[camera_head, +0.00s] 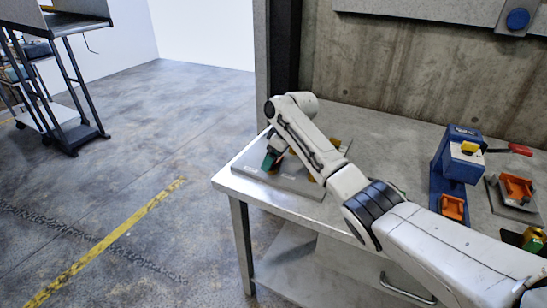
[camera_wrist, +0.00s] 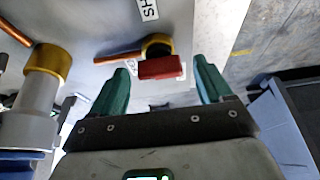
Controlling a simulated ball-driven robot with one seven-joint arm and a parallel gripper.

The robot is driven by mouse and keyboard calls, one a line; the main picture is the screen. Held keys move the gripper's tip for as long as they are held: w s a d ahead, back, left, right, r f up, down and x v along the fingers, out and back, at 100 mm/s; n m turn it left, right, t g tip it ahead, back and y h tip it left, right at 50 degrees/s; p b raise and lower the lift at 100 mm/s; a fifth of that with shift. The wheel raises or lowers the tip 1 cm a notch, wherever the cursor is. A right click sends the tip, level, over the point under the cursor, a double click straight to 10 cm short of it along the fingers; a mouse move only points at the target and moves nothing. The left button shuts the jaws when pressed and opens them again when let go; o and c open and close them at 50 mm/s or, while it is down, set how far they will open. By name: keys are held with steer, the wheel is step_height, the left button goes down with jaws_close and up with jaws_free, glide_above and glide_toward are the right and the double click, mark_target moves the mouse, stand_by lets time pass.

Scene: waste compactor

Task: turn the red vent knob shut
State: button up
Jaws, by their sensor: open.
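The red vent knob (camera_wrist: 161,68) shows in the wrist view as a small red block in front of a brass-coloured fitting (camera_wrist: 157,43), with a copper rod going left from it. It sits on a grey panel with partly cut-off lettering (camera_wrist: 148,9). My gripper (camera_wrist: 161,64) is open, its green fingers on either side of the knob in the picture. In the head view my gripper (camera_head: 271,159) is over the grey panel (camera_head: 303,184) at the bench's left end. My arm hides the knob there.
A second brass-topped fitting (camera_wrist: 48,62) with a grey body stands left in the wrist view. The blue press (camera_head: 447,180) with a red-tipped handle (camera_head: 520,149) stands right on the bench (camera_head: 375,128).

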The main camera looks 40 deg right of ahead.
steer(key=c, duration=1)
steer(key=shift+c, duration=0.2)
